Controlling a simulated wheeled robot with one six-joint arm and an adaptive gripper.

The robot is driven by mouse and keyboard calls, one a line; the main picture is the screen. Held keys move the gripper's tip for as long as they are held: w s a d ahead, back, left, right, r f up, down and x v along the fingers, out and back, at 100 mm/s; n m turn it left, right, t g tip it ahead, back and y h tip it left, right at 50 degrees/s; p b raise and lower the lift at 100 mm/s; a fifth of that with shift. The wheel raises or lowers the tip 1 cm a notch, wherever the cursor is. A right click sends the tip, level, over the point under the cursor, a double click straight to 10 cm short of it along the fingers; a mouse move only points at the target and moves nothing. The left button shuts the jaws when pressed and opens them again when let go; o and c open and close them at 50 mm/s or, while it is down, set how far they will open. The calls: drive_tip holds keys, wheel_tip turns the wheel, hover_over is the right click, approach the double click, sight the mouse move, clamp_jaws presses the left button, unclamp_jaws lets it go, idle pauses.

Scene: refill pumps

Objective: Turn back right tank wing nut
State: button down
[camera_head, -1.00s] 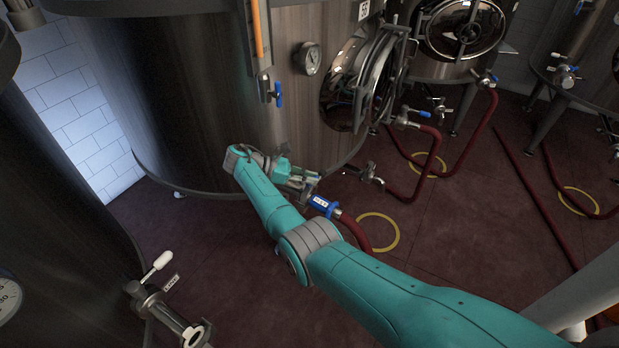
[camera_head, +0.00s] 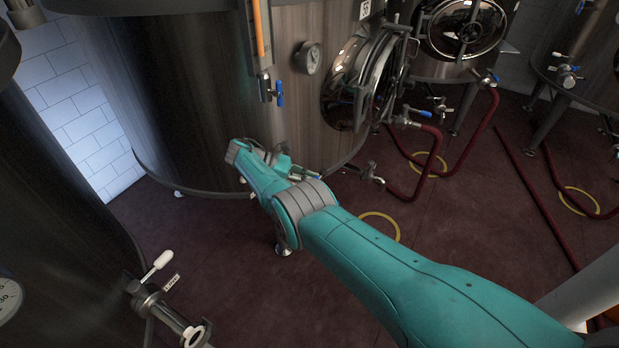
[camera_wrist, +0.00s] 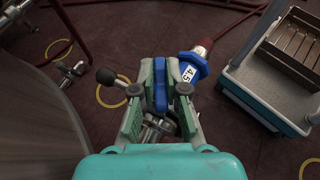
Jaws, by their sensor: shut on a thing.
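My gripper (camera_wrist: 160,97) is shut on a dark blue wing nut (camera_wrist: 160,85), which stands between the two green fingers in the wrist view. Below it, a metal fitting (camera_wrist: 158,128) shows between the fingers, partly covered by them. A blue hose coupling (camera_wrist: 188,72) with a "45" label lies just right of the fingers, with a red hose running up from it. A lever with a black ball (camera_wrist: 106,76) reaches out left of the fingers. In the head view my gripper (camera_head: 300,174) is low at the front of the big tank (camera_head: 200,90), largely hidden by my arm.
Red hoses (camera_head: 437,165) cross the floor. A white-handled valve (camera_head: 155,268) stands at lower left.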

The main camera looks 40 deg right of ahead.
drive_tip(key=shift+d+r, duration=0.1)
drive_tip(key=shift+r, duration=0.05)
drive_tip(key=c, duration=1.2)
unclamp_jaws()
drive_tip(key=shift+w+f+n+t+h, duration=0.1)
drive_tip(key=shift+f+n+t+h, duration=0.2)
drive_tip(key=shift+n+t, duration=0.1)
drive_tip(key=shift+r+n+t+h, duration=0.1)
drive_tip(key=shift+n+t+h, duration=0.4)
drive_tip(key=shift+n+t, duration=0.1)
